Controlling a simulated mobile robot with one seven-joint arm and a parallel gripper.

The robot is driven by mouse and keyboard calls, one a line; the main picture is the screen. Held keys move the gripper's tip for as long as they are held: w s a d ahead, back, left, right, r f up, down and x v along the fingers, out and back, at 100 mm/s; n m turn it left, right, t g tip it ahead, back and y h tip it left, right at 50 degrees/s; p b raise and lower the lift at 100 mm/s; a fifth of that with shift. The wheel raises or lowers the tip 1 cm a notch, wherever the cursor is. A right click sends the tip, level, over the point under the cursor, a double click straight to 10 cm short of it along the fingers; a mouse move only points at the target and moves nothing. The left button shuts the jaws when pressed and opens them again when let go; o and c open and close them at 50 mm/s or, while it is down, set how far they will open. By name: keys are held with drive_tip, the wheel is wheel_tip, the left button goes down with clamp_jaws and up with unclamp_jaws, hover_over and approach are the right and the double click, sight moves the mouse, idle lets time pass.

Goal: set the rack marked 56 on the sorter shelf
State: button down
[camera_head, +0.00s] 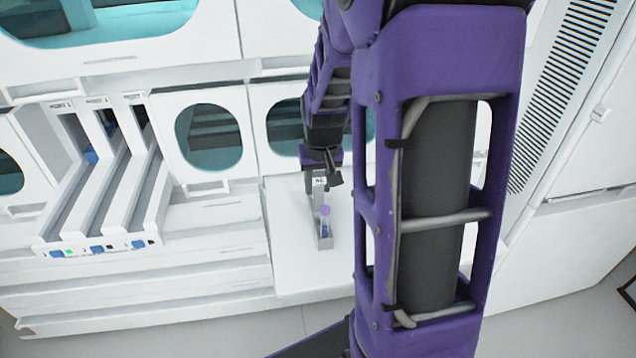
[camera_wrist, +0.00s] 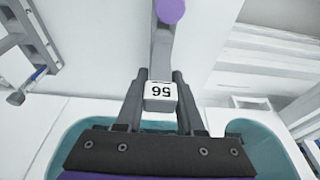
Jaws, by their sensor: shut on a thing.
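The rack marked 56 (camera_wrist: 160,92) is narrow and grey, with a white number label that reads upside down in the wrist view. In the head view the rack (camera_head: 323,240) holds a purple-capped tube (camera_head: 325,212). My gripper (camera_head: 320,178) is shut on the label end of the rack; its two dark fingers flank the label in the wrist view (camera_wrist: 160,95). The rack is at a plain white shelf (camera_head: 285,265) in the head view; I cannot tell whether it touches the surface. No marking shows which surface is the sorter shelf.
A white unit with three sloping lanes (camera_head: 103,205) stands at left, with small coloured buttons along its front. White cabinets with teal oval windows (camera_head: 209,137) line the back. My purple arm hides much of the right. The white shelf is bare left of the rack.

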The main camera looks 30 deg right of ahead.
drive_tip(key=shift+c, duration=2.2)
unclamp_jaws()
drive_tip(key=p+v, duration=1.1)
drive_tip(key=v, duration=0.6)
drive_tip(key=shift+r, duration=0.2)
